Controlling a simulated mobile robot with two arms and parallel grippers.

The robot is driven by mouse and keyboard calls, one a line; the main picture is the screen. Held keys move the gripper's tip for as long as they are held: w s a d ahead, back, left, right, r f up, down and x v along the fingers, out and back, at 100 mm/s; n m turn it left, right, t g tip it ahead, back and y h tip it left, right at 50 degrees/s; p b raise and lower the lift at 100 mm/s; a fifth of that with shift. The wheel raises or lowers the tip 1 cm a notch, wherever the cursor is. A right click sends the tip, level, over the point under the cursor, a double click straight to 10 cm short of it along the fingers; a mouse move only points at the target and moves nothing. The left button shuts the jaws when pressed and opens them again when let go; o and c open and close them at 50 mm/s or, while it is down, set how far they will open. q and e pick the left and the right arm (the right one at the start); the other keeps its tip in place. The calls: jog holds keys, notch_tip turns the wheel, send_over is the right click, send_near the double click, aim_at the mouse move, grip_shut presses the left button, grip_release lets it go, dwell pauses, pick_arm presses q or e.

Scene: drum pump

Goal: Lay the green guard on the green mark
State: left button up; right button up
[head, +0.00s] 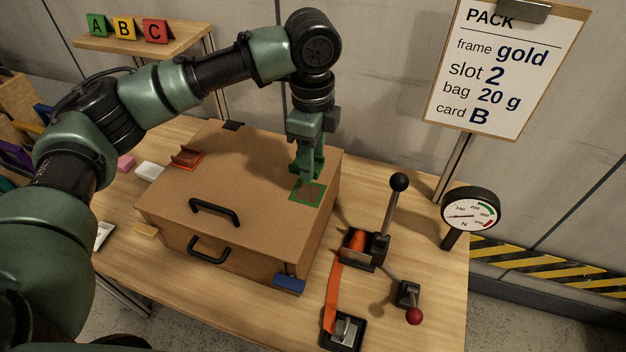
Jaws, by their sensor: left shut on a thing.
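My left gripper (308,174) points down just over the back edge of this mark. It is shut on the green guard (314,162), whose green blends with the fingers, so its outline is hard to make out. I cannot tell whether the guard touches the lid. My right gripper is not in view.
The brown box (175,205) has black handles on its lid and front. A red guard (187,157) sits on a red mark at the lid's left. A lever tool (367,245) with an orange strap, a red-knobbed lever (413,315) and a gauge (470,214) stand right.

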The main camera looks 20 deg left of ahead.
aim_at(312, 194)
pick_arm(q)
notch_tip(312, 194, down, 3)
jog(key=shift+f, duration=0.15)
jog(key=shift+f+p, duration=0.3)
jog(key=shift+f, duration=1.85)
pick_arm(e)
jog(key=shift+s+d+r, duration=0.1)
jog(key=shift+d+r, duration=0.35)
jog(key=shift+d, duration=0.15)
pick_arm(q)
jog(key=o, duration=1.4)
jog(key=shift+f, duration=0.1)
jog(key=shift+c, duration=0.2)
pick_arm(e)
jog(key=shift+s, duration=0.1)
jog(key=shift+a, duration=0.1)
pick_arm(q)
notch_tip(312, 194, up, 12)
jog(key=shift+r+b, duration=0.15)
jog(key=shift+b, duration=0.75)
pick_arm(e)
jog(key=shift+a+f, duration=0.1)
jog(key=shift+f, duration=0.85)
